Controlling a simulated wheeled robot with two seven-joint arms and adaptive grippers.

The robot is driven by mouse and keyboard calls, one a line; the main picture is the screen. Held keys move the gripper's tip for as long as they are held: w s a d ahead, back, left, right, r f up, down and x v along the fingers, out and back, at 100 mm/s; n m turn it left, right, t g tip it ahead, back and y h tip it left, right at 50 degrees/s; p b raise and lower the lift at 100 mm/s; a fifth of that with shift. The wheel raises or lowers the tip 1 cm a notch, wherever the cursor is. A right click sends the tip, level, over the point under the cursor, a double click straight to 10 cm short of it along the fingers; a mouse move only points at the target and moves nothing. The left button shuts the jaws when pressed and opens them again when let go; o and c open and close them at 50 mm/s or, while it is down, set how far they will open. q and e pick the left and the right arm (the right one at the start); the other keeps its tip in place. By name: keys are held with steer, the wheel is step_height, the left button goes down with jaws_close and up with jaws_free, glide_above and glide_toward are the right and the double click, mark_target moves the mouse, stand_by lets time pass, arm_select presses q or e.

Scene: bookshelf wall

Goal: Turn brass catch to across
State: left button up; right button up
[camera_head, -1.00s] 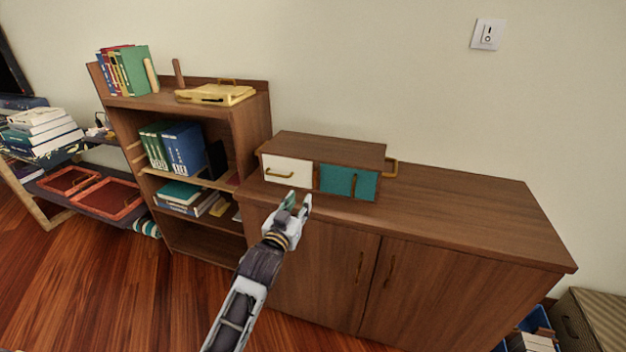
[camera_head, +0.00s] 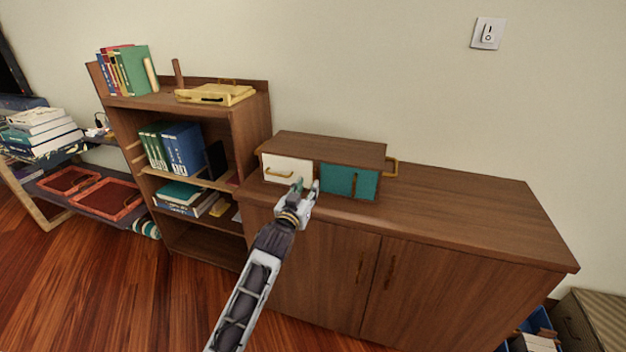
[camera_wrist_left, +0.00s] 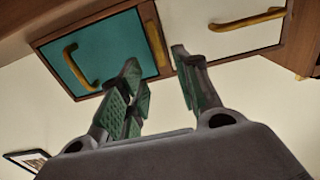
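A small wooden box (camera_head: 330,143) on the cabinet has a white drawer front (camera_head: 287,166) at left and a teal front (camera_head: 338,178) at right. In the left wrist view the picture is turned over, with teal front (camera_wrist_left: 97,55) left and white front (camera_wrist_left: 232,35) right. The brass catch (camera_wrist_left: 151,38) lies along the divider between them; in the head view I cannot make it out. My left gripper (camera_head: 308,186) is just in front of the box. Its fingers (camera_wrist_left: 156,64) are open, apart, on either side of the catch's line, with nothing between them. My right gripper is out of view.
The cabinet top (camera_head: 460,209) is clear to the right of the box. A bookshelf (camera_head: 250,130) with books stands at left. A brass side handle (camera_head: 392,167) sticks out at the box's right end. A light switch (camera_head: 487,33) is on the wall.

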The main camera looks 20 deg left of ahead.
mark_target(314, 176)
arm_select(q)
steer(key=shift+w, duration=2.1)
steer(key=shift+w+b, duration=0.4)
steer(key=shift+w, duration=0.75)
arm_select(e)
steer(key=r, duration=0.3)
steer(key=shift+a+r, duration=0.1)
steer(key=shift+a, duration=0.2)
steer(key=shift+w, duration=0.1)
arm_select(q)
jaws_close()
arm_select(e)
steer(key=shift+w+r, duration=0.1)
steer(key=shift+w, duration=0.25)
